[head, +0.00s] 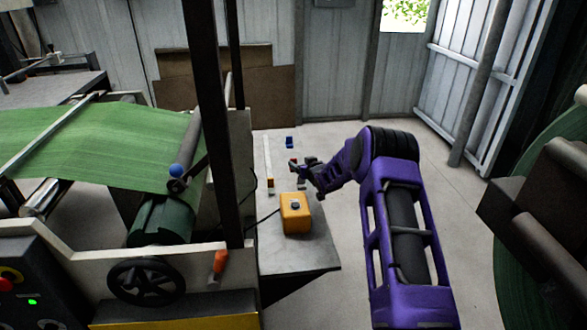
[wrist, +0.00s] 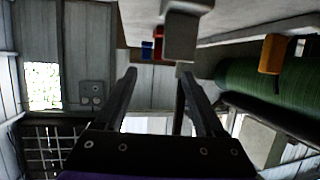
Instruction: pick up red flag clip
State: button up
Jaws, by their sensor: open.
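A small red item (wrist: 158,48), which looks like the red flag clip, shows in the wrist view beyond my fingertips, partly hidden behind a pale grey block (wrist: 181,36). A speck of red also shows beside my gripper (head: 299,165) in the head view, too small to make out. My gripper is open and empty over the narrow grey bench (head: 318,256). In the wrist view, its two fingers (wrist: 160,72) stand apart with nothing between them, and the red item lies past them, apart from both.
An orange box (head: 295,220) with a dark knob stands on the bench in front of my gripper. A blue item (head: 289,141) sits farther back. A long pale strip (head: 267,160) lies to the left. A dark machine post (head: 212,120) rises left of the bench.

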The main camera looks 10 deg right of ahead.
aim_at(294, 159)
jog(key=shift+a+b+x, duration=0.1)
jog(key=shift+b+x, duration=0.1)
jog(key=shift+x, duration=0.85)
jog(key=shift+a+b+x, duration=0.15)
jog(key=shift+x, duration=1.8)
grip_shut()
